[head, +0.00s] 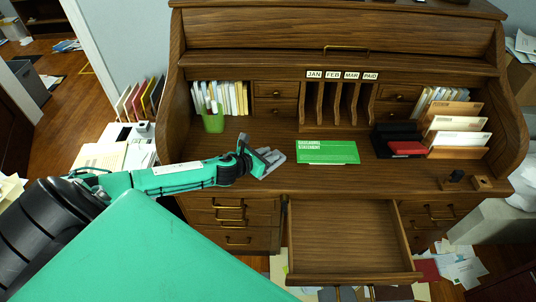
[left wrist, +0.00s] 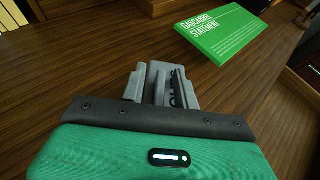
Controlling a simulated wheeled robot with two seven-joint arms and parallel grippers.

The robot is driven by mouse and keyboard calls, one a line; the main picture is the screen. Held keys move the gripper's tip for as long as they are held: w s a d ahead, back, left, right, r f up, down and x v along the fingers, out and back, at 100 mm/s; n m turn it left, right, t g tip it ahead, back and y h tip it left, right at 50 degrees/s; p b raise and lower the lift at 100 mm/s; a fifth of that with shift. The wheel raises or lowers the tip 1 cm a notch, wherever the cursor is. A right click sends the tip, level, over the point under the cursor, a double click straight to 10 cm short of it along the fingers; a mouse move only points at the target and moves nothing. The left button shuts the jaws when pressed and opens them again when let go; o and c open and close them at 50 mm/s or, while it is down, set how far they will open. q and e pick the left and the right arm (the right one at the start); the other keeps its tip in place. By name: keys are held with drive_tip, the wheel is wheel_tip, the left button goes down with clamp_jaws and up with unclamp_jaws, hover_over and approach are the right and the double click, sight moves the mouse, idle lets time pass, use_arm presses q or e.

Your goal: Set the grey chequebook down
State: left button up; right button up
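My left gripper (head: 268,162) is low over the desk's writing surface, left of the green Cascabrel statement (head: 327,152). Its grey fingers (left wrist: 162,85) point away over the wood in the left wrist view, close together. I cannot make out a grey chequebook apart from the grey fingers, nor tell whether something thin is between them. The green statement (left wrist: 222,33) is ahead and to the right there, apart from the fingers. My right gripper is not in view.
A green cup (head: 213,122) stands at the back left of the desk. A black holder (head: 392,135) with a red booklet (head: 407,148) and an envelope rack (head: 456,138) stand at the right. An open, empty drawer (head: 345,235) juts out in front.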

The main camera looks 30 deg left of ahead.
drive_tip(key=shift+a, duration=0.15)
use_arm(q)
drive_tip(key=shift+r, duration=0.25)
drive_tip(key=shift+s+a, duration=0.1)
drive_tip(key=shift+s, duration=0.15)
drive_tip(key=b+v, duration=0.1)
drive_tip(key=v, duration=0.8)
drive_tip(key=shift+s, duration=0.2)
drive_tip(key=shift+v, duration=0.9)
drive_tip(key=shift+s+a+r, duration=0.1)
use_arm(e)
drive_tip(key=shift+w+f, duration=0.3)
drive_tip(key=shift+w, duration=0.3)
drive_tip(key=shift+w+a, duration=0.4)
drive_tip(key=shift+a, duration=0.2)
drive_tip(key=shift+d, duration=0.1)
